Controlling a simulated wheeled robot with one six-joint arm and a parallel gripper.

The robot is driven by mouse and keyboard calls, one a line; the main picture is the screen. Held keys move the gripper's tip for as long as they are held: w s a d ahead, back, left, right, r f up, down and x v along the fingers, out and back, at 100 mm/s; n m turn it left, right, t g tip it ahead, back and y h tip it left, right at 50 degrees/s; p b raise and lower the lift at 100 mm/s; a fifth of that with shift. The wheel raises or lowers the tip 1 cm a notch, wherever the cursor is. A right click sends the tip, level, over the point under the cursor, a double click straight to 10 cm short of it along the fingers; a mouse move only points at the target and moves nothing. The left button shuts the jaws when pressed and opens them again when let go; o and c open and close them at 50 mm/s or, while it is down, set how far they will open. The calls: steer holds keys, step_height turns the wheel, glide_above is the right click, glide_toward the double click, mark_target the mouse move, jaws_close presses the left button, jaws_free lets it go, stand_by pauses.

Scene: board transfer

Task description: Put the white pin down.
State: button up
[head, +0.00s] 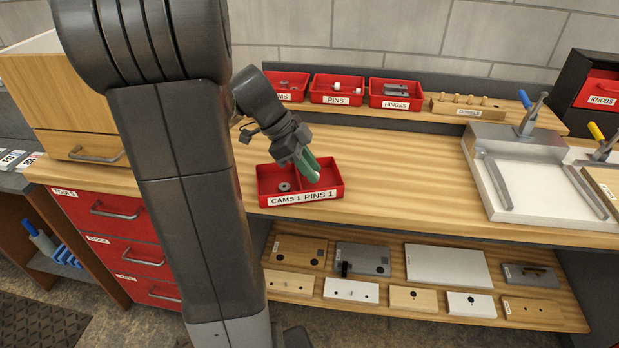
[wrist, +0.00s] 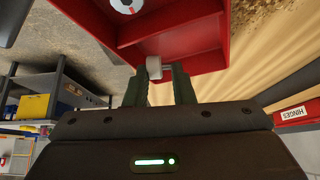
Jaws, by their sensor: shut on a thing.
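My gripper (head: 312,174) points down over the PINS 1 side of the red two-part tray (head: 318,198) on the bench. In the wrist view, my gripper (wrist: 160,80) is shut on the white pin (wrist: 153,67), a small white cylinder with a thin shaft, held between the fingertips. The fingers hide the pin in the head view. The red tray also shows in the wrist view (wrist: 195,45), with the pin in front of the compartment without the cam. I cannot tell whether the pin touches the tray. A grey cam (head: 284,187) lies in the CAMS 1 compartment.
A red PINS bin (head: 336,98) with white pieces stands on the back ledge, beside a red HINGES bin (head: 396,102) and a wooden dowel holder (head: 466,112). A white board fixture (head: 540,185) stands at right. The bench between tray and fixture is clear.

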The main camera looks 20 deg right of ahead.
steer(key=shift+f, duration=1.6)
steer(key=o, duration=0.7)
steer(key=shift+c, duration=0.2)
steer(key=shift+r, duration=0.25)
steer(key=v, duration=1.2)
steer(key=shift+p, duration=0.35)
steer(key=shift+f, duration=0.1)
